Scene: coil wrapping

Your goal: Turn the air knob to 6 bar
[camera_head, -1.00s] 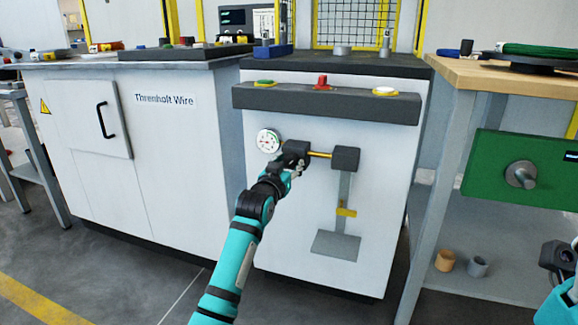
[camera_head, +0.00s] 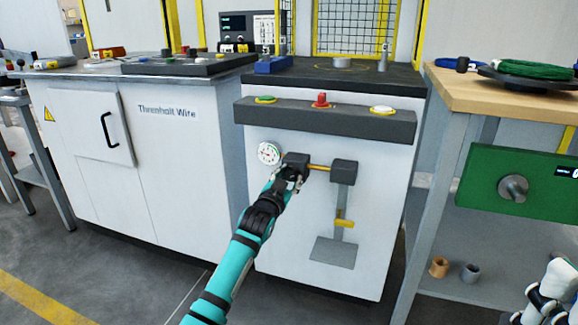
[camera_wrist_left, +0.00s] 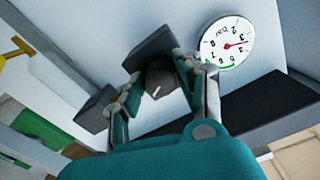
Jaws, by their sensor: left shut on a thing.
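The air knob (camera_wrist_left: 158,82), dark with a pale mark on its face, sits on a dark block (camera_head: 297,160) on the white machine front. My left gripper (camera_head: 290,174) is at this block, and its fingers (camera_wrist_left: 158,76) close on the knob from both sides in the left wrist view. The gripper hides the knob in the head view. A round white pressure gauge (camera_head: 269,153) is just left of the block. It also shows in the left wrist view (camera_wrist_left: 227,42), upside down, with a red needle; the exact reading is unclear. Part of my right gripper (camera_head: 548,295) shows at the lower right edge.
A yellow pipe (camera_head: 319,167) runs from the block to a second dark block (camera_head: 344,171), with a pedal plate (camera_head: 334,251) below. A button bar (camera_head: 330,119) juts out above. A wooden-topped bench (camera_head: 490,90) stands at the right.

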